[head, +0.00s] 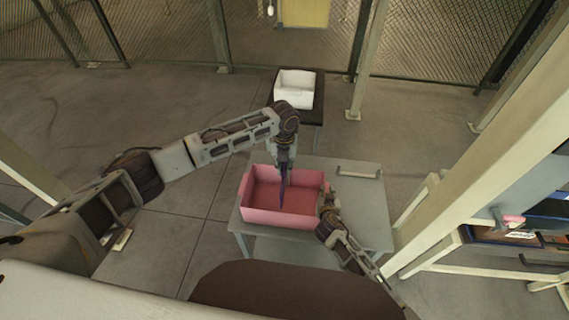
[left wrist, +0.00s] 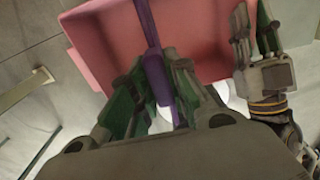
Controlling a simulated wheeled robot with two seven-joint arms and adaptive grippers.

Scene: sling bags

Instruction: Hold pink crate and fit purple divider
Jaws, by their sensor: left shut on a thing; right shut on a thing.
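The open pink crate (head: 262,216) stands on a grey table. My left gripper (head: 284,160) is above the crate's back wall, pointing down, and is shut on the purple divider (head: 283,192). The divider appears edge-on as a thin, nearly upright strip over the middle of the crate; I cannot tell whether it touches the floor. In the left wrist view the divider (left wrist: 158,75) runs between the fingers of my left gripper (left wrist: 164,88), with the crate (left wrist: 205,40) behind. My right gripper (head: 325,200) is shut on the crate's right wall; it also shows in the left wrist view (left wrist: 255,38).
The grey table (head: 372,215) is bare right of the crate, apart from a handle-like bar (head: 358,171) near its back right. A white bin (head: 295,88) stands on a dark stand behind. A pale post (head: 500,150) and a shelf rise at the right.

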